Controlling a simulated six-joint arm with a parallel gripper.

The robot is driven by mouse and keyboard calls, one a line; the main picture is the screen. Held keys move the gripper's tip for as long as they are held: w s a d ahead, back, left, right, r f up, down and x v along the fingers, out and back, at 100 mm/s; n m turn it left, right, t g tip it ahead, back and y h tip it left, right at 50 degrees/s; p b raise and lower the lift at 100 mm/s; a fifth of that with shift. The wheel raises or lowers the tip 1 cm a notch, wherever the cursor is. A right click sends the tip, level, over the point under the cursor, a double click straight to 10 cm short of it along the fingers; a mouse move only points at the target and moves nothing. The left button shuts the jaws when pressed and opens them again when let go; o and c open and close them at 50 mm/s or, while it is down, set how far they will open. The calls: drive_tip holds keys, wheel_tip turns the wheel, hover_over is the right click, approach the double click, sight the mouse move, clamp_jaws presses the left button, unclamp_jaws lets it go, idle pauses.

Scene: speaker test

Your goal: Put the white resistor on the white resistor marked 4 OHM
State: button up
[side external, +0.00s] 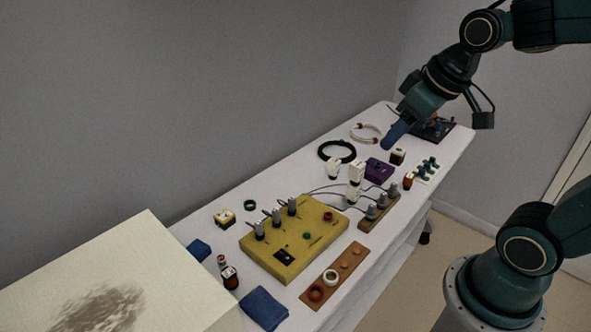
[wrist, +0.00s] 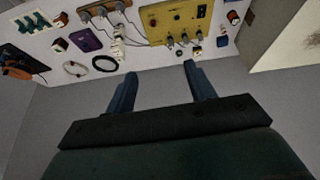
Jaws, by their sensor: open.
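Several small white blocks, which look like the white resistors, stand near the middle of the white table. In the side view one white block (side external: 334,168) is by the black cable ring, another (side external: 356,171) is to its right, and a third (side external: 353,193) is just below that one in the picture. I cannot tell whether these last two touch. The marking 4 OHM is not readable on any of them. In the wrist view white blocks (wrist: 118,49) show small near the top. My gripper (side external: 388,145) is open and empty, above the table's far part; its fingers (wrist: 160,69) are apart.
A yellow box (side external: 270,251) with grey posts fills the near middle of the table. A black cable ring (side external: 337,151), a white ring (side external: 366,133), a purple box (side external: 378,170) and a wooden strip with grey posts (side external: 366,224) surround the white blocks. Thin wires run beside them.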

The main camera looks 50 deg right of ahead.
drive_tip(key=s+a+r, duration=0.1)
drive_tip(key=s+a, duration=0.2)
drive_tip(key=s, duration=0.4)
drive_tip(key=shift+s, duration=0.2)
drive_tip(key=shift+o, duration=0.5)
